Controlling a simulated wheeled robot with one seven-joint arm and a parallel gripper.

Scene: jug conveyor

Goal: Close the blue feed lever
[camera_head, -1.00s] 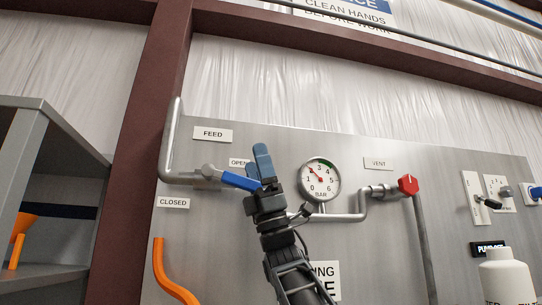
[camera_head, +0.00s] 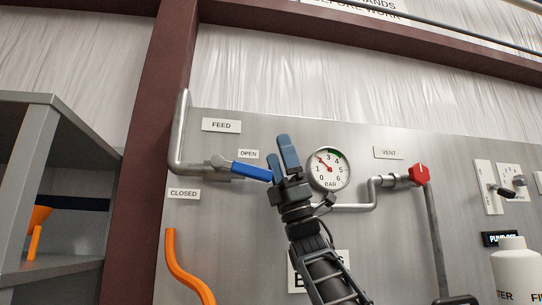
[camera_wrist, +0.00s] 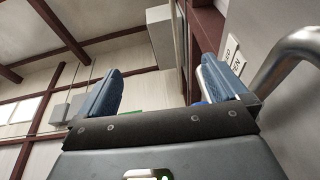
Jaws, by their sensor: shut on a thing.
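The blue feed lever (camera_head: 250,171) is on the valve (camera_head: 218,163) under the FEED sign (camera_head: 221,125). It points right and slightly down, just below the OPEN label (camera_head: 248,154). The CLOSED label (camera_head: 183,193) is below and left of the valve. My gripper (camera_head: 282,160) is at the lever's free end, left of the gauge, and shut on it; the fingers hide the tip. In the wrist view my two blue fingers stand apart, and a small bit of blue lever (camera_wrist: 201,103) shows by the right finger.
The pressure gauge (camera_head: 328,170) is close to the right of my gripper. The red vent knob (camera_head: 419,174) and its pipe are further right. An orange hose (camera_head: 182,278) hangs below, a grey shelf (camera_head: 60,150) stands left, and a white jug (camera_head: 513,270) is at lower right.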

